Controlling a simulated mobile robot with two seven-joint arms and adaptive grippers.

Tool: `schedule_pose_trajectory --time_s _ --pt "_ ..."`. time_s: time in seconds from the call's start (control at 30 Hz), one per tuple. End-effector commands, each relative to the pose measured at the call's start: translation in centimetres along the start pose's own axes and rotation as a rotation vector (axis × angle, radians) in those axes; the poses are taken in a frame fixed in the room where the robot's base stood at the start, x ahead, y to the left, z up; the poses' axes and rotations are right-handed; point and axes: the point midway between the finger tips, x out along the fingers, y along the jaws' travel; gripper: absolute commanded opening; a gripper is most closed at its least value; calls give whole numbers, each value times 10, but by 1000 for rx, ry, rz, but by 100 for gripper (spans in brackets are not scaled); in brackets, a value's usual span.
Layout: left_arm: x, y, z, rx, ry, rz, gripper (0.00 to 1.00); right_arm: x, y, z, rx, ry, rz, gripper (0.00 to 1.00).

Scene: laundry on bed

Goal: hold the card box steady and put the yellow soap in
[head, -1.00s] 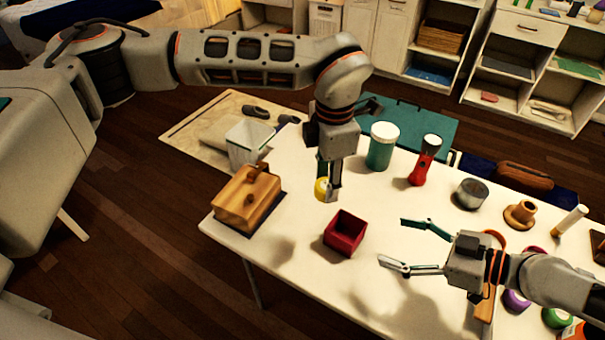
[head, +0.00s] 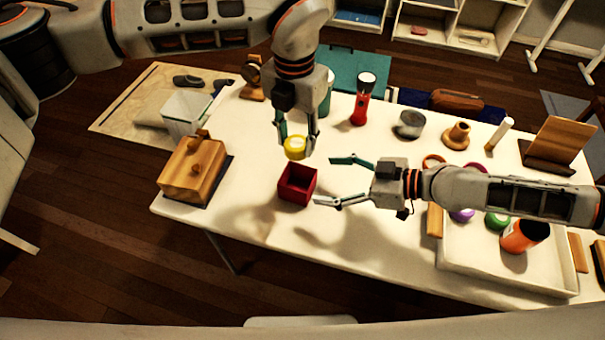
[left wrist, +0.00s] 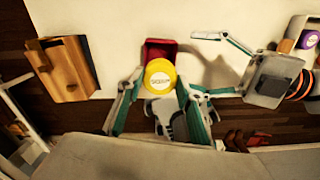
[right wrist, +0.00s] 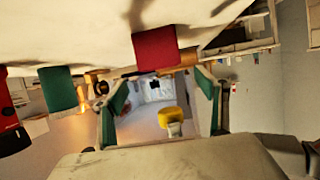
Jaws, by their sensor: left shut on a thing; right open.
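The yellow soap (head: 295,148) is a round disc held in my left gripper (head: 297,142), above the table and just behind the card box. It also shows in the left wrist view (left wrist: 160,76) with dark lettering on its face, and in the right wrist view (right wrist: 172,115). The card box (head: 297,186) is a small dark red open-topped box standing on the table; it shows in the left wrist view (left wrist: 158,48) and the right wrist view (right wrist: 156,48). My right gripper (head: 335,181) is open and empty, just right of the box, its fingers pointing at it.
A wooden box with a knob (head: 193,172) stands left on the table (head: 335,262). A red flashlight (head: 361,103), a grey tin (head: 409,124) and a wooden stand (head: 457,136) are behind. A white tray (head: 470,262) with several items lies right. The table front is clear.

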Motion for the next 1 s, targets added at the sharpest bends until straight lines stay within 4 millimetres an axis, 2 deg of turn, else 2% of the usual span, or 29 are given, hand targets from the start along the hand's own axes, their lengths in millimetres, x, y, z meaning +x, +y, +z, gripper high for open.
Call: schedule_pose_trajectory --time_s 0.3,0.5,0.93,1.0 --pt "0 0 0 1 0 0 14 44 -2 -1 0 4 -4 74" --pt "0 0 0 1 0 0 14 65 -1 -1 -2 3 -4 74" --pt "0 0 0 1 0 0 14 72 -1 -1 -2 2 -3 74" --pt "0 0 0 1 0 0 14 72 -1 -1 -2 2 -3 55"
